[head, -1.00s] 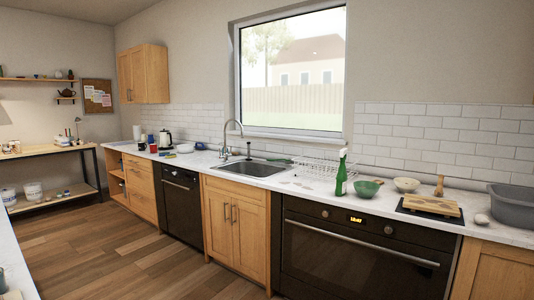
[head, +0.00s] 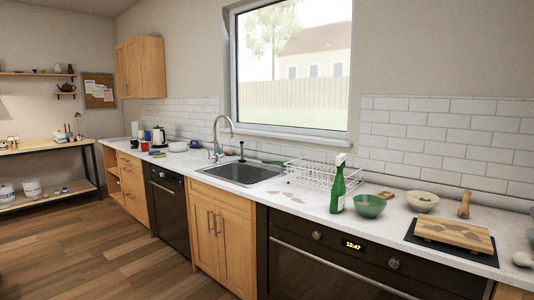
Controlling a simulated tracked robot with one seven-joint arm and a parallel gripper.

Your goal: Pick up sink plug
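I cannot make out a sink plug for certain. The grey metal sink (head: 240,185) is set into the white counter below the window, with a tall curved tap (head: 215,135) at its back left. A small dark upright item (head: 241,151) stands at the back edge of the sink; it is too small to identify. The inside of the sink is seen at a low angle and its floor is partly hidden. My gripper is not in view.
Right of the sink are a wire dish rack (head: 312,172), a green spray bottle (head: 338,188), a green bowl (head: 369,205), a pale bowl (head: 422,201) and a wooden board (head: 453,234). A kettle (head: 158,136) stands left. The wooden floor (head: 120,255) on the left is clear.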

